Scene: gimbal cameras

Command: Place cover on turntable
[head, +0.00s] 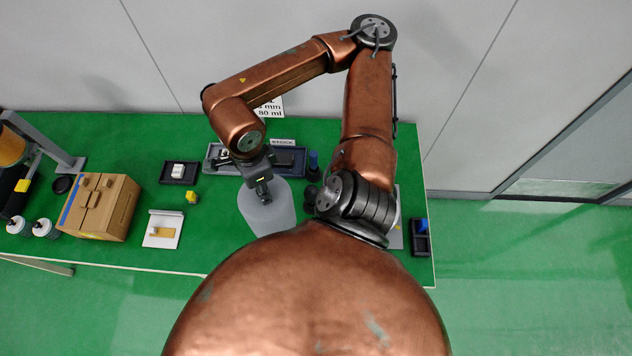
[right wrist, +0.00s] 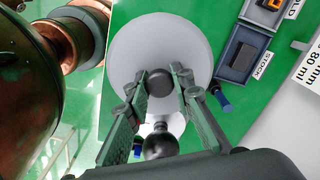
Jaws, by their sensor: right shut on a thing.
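The cover is a pale grey, rounded, tapering shell (head: 268,214) with a dark knob (right wrist: 160,83) on top. My right gripper (head: 263,190) is above it in the head view, its fingers pointing down. In the right wrist view the gripper (right wrist: 162,88) has its two fingers on either side of the knob, shut on it. I cannot tell whether the cover's rim touches the table. I cannot make out the turntable; my arm hides part of the table's right side. My left gripper is not in view.
Behind the cover is a tray labelled STOCK (head: 292,160). A cardboard box (head: 101,207), a white fixture (head: 163,229) and a small dark tray (head: 179,172) stand left. A dark ball (right wrist: 161,145) is close to the cover. A dark tray with a blue item (head: 421,238) is at right.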

